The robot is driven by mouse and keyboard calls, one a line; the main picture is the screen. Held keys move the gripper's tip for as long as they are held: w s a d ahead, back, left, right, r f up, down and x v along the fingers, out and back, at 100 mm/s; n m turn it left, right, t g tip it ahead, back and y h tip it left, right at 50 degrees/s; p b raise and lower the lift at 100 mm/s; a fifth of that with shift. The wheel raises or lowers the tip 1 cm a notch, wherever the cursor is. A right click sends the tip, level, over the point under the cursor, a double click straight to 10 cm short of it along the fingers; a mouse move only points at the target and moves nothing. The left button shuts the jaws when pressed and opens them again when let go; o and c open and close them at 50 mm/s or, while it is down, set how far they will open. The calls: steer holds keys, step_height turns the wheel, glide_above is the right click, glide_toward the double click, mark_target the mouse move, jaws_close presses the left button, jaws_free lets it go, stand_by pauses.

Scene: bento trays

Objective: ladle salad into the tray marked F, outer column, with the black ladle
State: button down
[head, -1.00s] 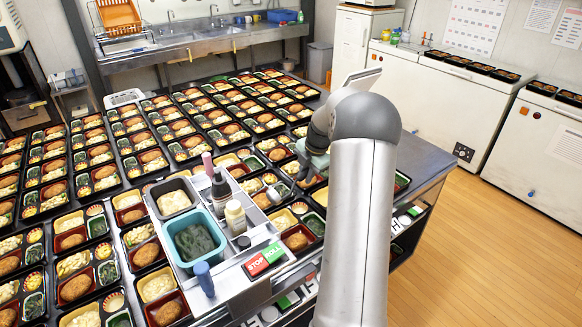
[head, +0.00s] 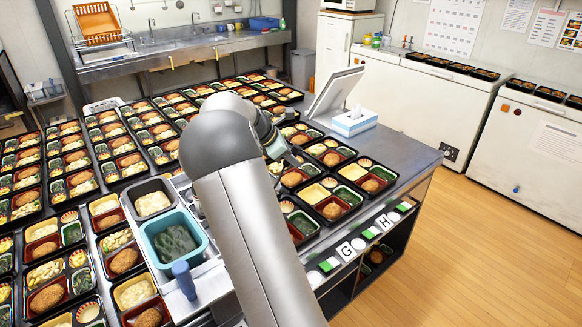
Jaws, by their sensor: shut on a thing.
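My gripper (head: 284,150) is above the trays on the right part of the counter, partly hidden behind my arm. It is shut; the black ladle in it is mostly hidden and hard to make out. A grey tub (head: 128,190) with pale, creamy food that looks like salad stands left of my arm. A teal tub (head: 147,233) with dark greens is in front of it. Marks G (head: 345,250) and H (head: 372,232) show on the counter's front edge. The mark F is not visible, and my arm covers part of that area.
Filled bento trays crowd the counter on both sides of my arm. A blue handle (head: 184,279) stands up beside the teal tub. A monitor (head: 335,92) and a tissue box (head: 354,122) stand at the back right. Bare counter (head: 405,148) shows at the right end.

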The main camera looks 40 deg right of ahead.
steer(key=shift+w+a+r+m+g+h, duration=0.15)
steer(key=shift+w+r+m+g+h, duration=0.1)
steer(key=shift+m+g+h, duration=0.35)
steer(key=shift+s+r+g+p, duration=0.1)
steer(key=shift+r+g+p, duration=0.4)
steer(key=shift+p, duration=0.7)
steer(key=p, duration=0.1)
steer(key=r+g+p, duration=0.1)
steer(key=p, duration=0.1)
steer(key=shift+s+d+m+h, duration=0.15)
steer(key=shift+d+m+h, duration=0.05)
steer(key=shift+m+h, duration=0.1)
steer(key=g+p, duration=0.1)
steer(key=m+g+p, duration=0.1)
steer(key=p, duration=0.1)
steer(key=shift+r+g+h, duration=0.3)
steer(key=shift+r, duration=0.05)
steer(key=shift+f+m+g, duration=0.15)
steer(key=shift+m+g, duration=0.15)
steer(key=shift+g, duration=0.6)
steer(key=shift+a, duration=0.1)
